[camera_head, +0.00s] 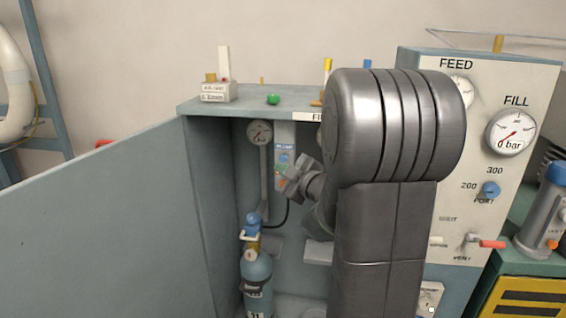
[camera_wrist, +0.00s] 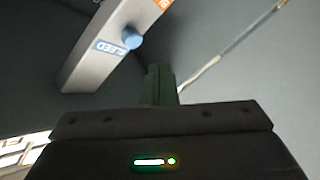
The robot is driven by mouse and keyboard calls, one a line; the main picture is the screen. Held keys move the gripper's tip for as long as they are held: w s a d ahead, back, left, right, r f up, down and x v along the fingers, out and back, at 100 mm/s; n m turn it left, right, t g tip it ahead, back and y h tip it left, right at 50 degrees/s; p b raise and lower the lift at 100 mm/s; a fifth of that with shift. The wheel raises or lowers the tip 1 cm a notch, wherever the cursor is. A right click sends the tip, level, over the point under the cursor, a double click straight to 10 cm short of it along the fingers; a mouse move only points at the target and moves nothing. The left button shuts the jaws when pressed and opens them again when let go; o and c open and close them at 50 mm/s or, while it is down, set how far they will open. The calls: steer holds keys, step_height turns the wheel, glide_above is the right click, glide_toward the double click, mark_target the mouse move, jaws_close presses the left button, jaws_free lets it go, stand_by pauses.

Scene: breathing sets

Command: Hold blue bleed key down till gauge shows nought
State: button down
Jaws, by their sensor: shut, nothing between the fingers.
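The blue bleed key (camera_wrist: 132,40) is a small round knob on a grey upright strip, beside a blue label reading BLEED, in the wrist view. My gripper (camera_wrist: 160,84) is shut with nothing in it; its dark fingertips show apart from the key, below and right of it in that view.
A blue gas cylinder (camera_head: 257,272) stands low in the cabinet (camera_head: 213,180). The open door (camera_head: 90,220) fills the left side. My arm hides the cabinet's right part. At the right is a FEED/FILL panel (camera_head: 470,130) with gauges and a red-handled valve (camera_head: 490,244).

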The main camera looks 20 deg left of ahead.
steer(key=s, duration=0.2)
steer(key=shift+s+d+b, duration=0.3)
steer(key=shift+s+b, duration=0.05)
steer(key=shift+s, duration=0.05)
steer(key=shift+w, duration=0.15)
steer(key=p, duration=0.1)
steer(key=w+p, duration=0.2)
steer(key=shift+a+r, duration=0.25)
steer(key=s+d+b, duration=0.1)
steer(key=s+b, duration=0.1)
steer(key=s, duration=0.4)
steer(key=shift+d+f, duration=0.2)
steer(key=shift+f, duration=0.05)
